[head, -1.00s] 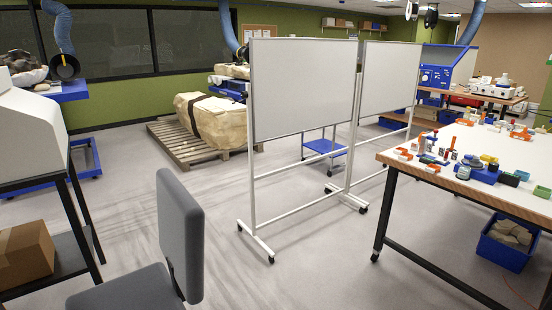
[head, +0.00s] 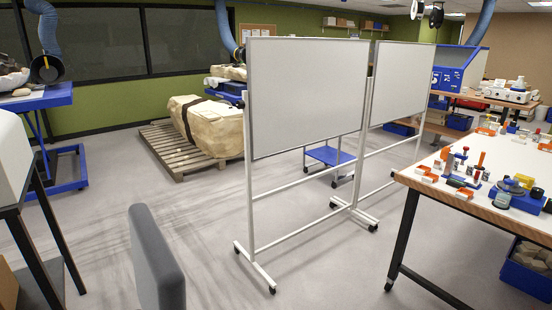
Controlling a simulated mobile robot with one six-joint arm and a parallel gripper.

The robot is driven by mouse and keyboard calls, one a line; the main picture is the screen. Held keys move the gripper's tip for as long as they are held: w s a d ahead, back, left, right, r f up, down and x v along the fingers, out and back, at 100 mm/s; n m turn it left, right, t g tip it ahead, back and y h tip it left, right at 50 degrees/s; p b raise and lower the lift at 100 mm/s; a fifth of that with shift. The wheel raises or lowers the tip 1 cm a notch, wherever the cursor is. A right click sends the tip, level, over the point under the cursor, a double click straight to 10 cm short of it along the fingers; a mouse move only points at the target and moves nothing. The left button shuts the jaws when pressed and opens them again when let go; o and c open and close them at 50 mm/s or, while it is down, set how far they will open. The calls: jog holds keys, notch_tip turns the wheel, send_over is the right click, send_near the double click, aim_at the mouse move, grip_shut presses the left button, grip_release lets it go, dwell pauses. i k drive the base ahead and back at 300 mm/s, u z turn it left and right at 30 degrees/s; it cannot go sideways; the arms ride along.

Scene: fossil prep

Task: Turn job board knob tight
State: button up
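Two blank wheeled boards stand in the middle of the room, a nearer one (head: 310,95) and a farther one (head: 405,82) behind it to the right. Each hangs in a white frame on a castered stand. Small dark spots show by the near frame's left upright, too small to tell whether one is a knob. I cannot tell which board is the job board. My gripper is not in view.
A worktable (head: 490,205) with small tools is at the right. A large plaster jacket (head: 212,128) lies on a wooden pallet (head: 170,150) behind. The floor (head: 190,215) before the boards is open.

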aim_at(240, 105)
jog(key=i, duration=2.6)
jog(key=u, duration=4.2)
jog(key=i, duration=0.1)
jog(key=z, duration=2.45)
jog(key=i, duration=0.55)
jog(key=z, duration=0.05)
